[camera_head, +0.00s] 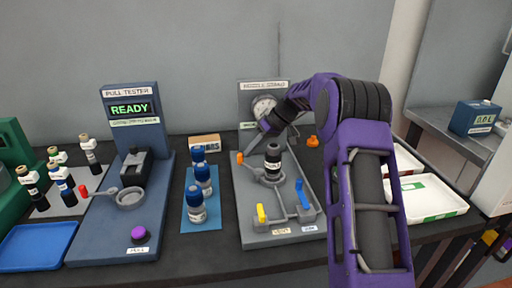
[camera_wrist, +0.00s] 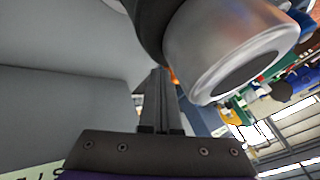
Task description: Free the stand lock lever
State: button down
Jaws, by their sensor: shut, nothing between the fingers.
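The stand (camera_head: 245,196) is a grey plate with an upright back panel and a round gauge (camera_head: 263,107). A dark bottle (camera_head: 273,160) stands upright in its holder. An orange-tipped part (camera_head: 240,157) sits at the stand's left edge, a yellow handle (camera_head: 262,214) and a blue handle (camera_head: 303,195) at its front. I cannot tell which one is the lock lever. My gripper (camera_head: 258,137) is shut and empty, in front of the gauge and above the orange tip. In the wrist view my fingers (camera_wrist: 161,98) are together beside a large silver cylinder (camera_wrist: 230,50); a bit of orange shows behind them.
The blue pull tester (camera_head: 134,180) stands to the left. White trays (camera_head: 430,196) are at right, behind my arm. An orange item (camera_head: 313,141) lies behind the stand's right side.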

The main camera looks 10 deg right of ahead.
jog(key=a+n+g+p, duration=0.1)
jog(key=n, duration=0.1)
jog(key=a+n+g+p, duration=0.1)
jog(key=shift+s+a+r+n, duration=0.1)
jog(key=shift+s+a+n, duration=0.05)
jog(key=shift+s+n, duration=0.2)
jog(key=shift+s+a, duration=0.1)
jog(key=shift+a, duration=0.15)
jog(key=shift+s+a+n+g+p, duration=0.35)
jog(key=shift+a+n+g+p, duration=0.1)
jog(key=shift+n+g, duration=0.2)
jog(key=shift+s+a, duration=0.3)
jog(key=shift+s, duration=0.05)
jog(key=shift+s+a+n+g+p, duration=0.3)
jog(key=shift+s+n+g+p, duration=0.15)
jog(key=shift+n, duration=0.45)
jog(key=shift+s+a, duration=0.15)
jog(key=shift+s, duration=0.15)
